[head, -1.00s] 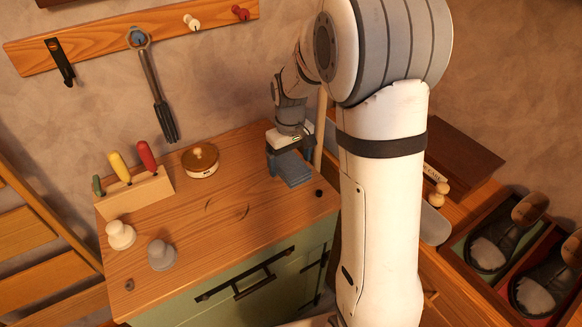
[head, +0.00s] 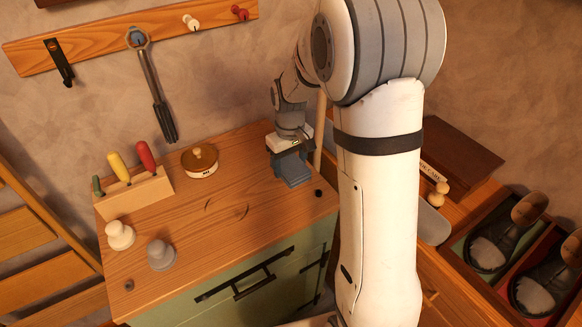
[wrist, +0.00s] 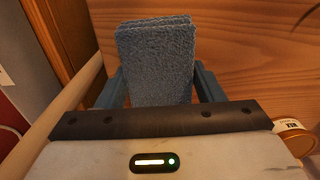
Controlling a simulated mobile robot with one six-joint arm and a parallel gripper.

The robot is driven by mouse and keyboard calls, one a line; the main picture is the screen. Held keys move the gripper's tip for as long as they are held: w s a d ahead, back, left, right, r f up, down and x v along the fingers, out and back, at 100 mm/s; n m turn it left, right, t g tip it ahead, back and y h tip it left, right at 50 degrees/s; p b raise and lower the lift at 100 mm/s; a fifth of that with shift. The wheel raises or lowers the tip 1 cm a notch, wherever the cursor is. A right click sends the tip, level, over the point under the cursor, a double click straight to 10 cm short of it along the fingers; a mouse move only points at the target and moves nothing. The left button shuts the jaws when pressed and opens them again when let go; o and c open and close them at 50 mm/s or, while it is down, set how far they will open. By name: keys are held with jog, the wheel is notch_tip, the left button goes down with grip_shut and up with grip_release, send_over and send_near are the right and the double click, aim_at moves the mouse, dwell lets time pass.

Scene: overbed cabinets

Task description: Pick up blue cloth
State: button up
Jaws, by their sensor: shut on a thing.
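The blue cloth (wrist: 155,62) is a folded, fuzzy blue-grey piece between the two fingers of my gripper (wrist: 160,92) in the wrist view. My gripper is shut on it, with a finger at each side. In the head view my gripper (head: 291,170) points down at the back right of the wooden cabinet top (head: 225,225). The cloth is hard to tell from the fingers there. I cannot tell whether it touches the wood.
A block with coloured handles (head: 133,192) and two knobbed pieces, white (head: 120,236) and grey (head: 161,256), stand farther left. The cabinet top's middle is clear.

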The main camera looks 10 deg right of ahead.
aim_at(291, 164)
notch_tip(291, 164, up, 10)
dwell(0.6)
jog(key=o, duration=0.4)
jog(key=c, duration=0.3)
jog(key=shift+s, duration=0.15)
